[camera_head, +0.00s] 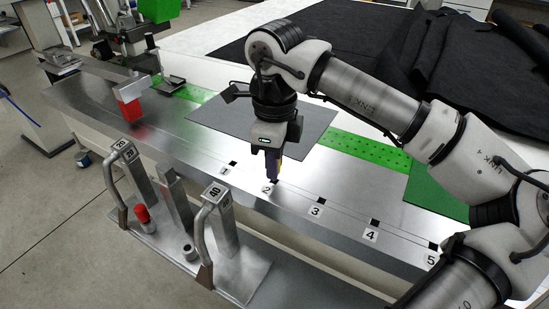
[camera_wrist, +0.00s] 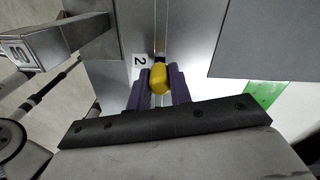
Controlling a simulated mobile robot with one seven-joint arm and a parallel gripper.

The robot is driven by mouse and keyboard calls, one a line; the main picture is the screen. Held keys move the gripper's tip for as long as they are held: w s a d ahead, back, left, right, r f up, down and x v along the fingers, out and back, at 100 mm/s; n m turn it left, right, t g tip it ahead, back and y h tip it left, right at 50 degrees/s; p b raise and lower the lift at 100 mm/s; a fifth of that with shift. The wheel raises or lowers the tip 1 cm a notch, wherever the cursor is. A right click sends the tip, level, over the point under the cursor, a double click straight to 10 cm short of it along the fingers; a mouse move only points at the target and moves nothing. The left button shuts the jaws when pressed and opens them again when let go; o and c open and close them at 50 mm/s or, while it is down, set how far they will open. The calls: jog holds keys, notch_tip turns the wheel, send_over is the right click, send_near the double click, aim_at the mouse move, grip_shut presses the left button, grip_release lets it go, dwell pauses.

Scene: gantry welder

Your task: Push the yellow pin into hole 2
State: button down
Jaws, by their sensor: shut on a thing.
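The yellow pin (camera_wrist: 160,82) is between the purple fingers of my gripper (camera_wrist: 160,92) in the wrist view. In the head view a bit of the yellow pin (camera_head: 277,166) shows beside my gripper (camera_head: 273,168). My gripper is shut on the pin and points down at the hole labelled 2. Hole 2 (camera_head: 274,181) is a small black square in the metal table; in the wrist view its dark edge (camera_wrist: 160,60) shows just past the pin's end. The label 2 (camera_wrist: 140,62) lies beside it. I cannot tell whether the pin's tip is in the hole.
Holes 1 (camera_head: 233,163), 3 (camera_head: 320,200), 4 (camera_head: 375,222) and 5 (camera_head: 433,245) run along the metal table (camera_head: 200,150). A grey sheet (camera_head: 230,112) lies behind.

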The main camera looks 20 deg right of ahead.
jog(key=shift+f+b, duration=0.8)
jog(key=shift+f, duration=0.15)
jog(key=c, duration=1.2)
grip_release()
